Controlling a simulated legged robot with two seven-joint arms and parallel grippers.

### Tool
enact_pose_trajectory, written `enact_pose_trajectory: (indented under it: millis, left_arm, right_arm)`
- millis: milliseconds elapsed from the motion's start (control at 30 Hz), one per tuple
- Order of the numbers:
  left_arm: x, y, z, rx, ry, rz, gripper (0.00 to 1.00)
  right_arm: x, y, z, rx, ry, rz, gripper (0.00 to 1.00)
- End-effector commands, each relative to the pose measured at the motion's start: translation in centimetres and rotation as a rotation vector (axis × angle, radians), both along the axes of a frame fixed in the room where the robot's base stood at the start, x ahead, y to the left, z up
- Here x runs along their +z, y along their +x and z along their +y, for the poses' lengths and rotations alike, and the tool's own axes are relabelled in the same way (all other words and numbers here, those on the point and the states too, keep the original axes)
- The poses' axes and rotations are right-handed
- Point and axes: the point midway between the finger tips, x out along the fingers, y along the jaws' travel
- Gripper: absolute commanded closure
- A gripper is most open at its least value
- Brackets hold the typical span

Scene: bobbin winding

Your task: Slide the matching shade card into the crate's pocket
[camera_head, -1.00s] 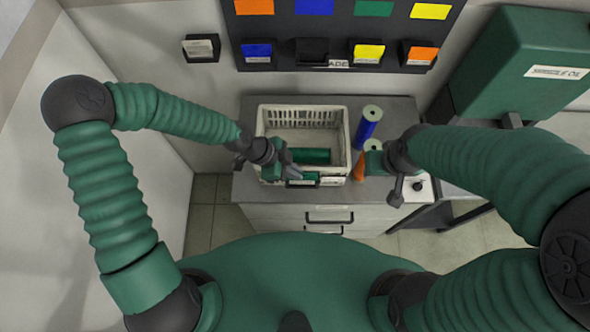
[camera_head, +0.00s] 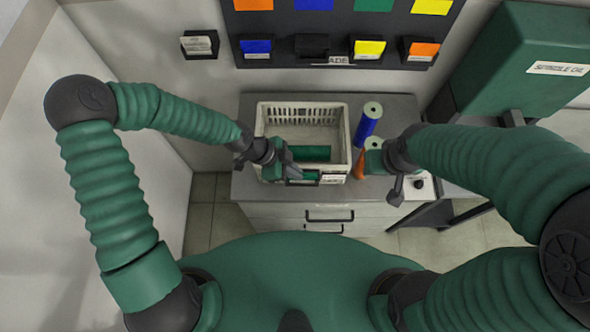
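The pale crate (camera_head: 345,117) stands on the grey cabinet top with a green bobbin (camera_head: 313,153) lying inside. A green shade card (camera_head: 304,177) shows at the crate's front wall, beside a white label (camera_head: 332,179). My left gripper (camera_head: 291,169) is at the front left of the crate, its fingers right by the card. Whether they hold the card is too small to tell. My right gripper (camera_head: 372,163) is right of the crate, near an orange object (camera_head: 360,164). Its fingers are not clear.
A blue bobbin (camera_head: 368,122) stands right of the crate. The wall board (camera_head: 345,20) carries orange, blue, green and yellow patches above; below are blue, yellow and orange cards and one dark, empty-looking holder (camera_head: 312,46). A green machine (camera_head: 515,60) stands at the right.

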Motion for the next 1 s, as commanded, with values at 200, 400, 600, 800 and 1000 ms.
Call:
enact_pose_trajectory:
  millis: [200, 400, 600, 800, 1000]
  left_arm:
    - [0.0, 0.0, 0.0, 0.0, 0.0, 0.0, 1.0]
    - [0.0, 0.0, 0.0, 0.0, 0.0, 0.0, 0.78]
    - [0.0, 0.0, 0.0, 0.0, 0.0, 0.0, 0.7]
    - [0.2, 0.0, 0.2, 0.001, 0.0, 0.0, 0.7]
    - [3.1, 0.2, 2.1, 0.005, 0.001, -0.004, 0.7]
  right_arm:
    - [0.0, 0.0, 0.0, 0.0, 0.0, 0.0, 0.64]
    - [0.0, 0.0, 0.0, 0.0, 0.0, 0.0, 0.64]
    - [0.0, 0.0, 0.0, 0.0, 0.0, 0.0, 0.64]
    - [-0.1, 0.0, 0.0, 0.0, 0.0, 0.0, 0.64]
    - [-0.7, 0.0, 0.0, 0.0, 0.0, 0.0, 0.64]
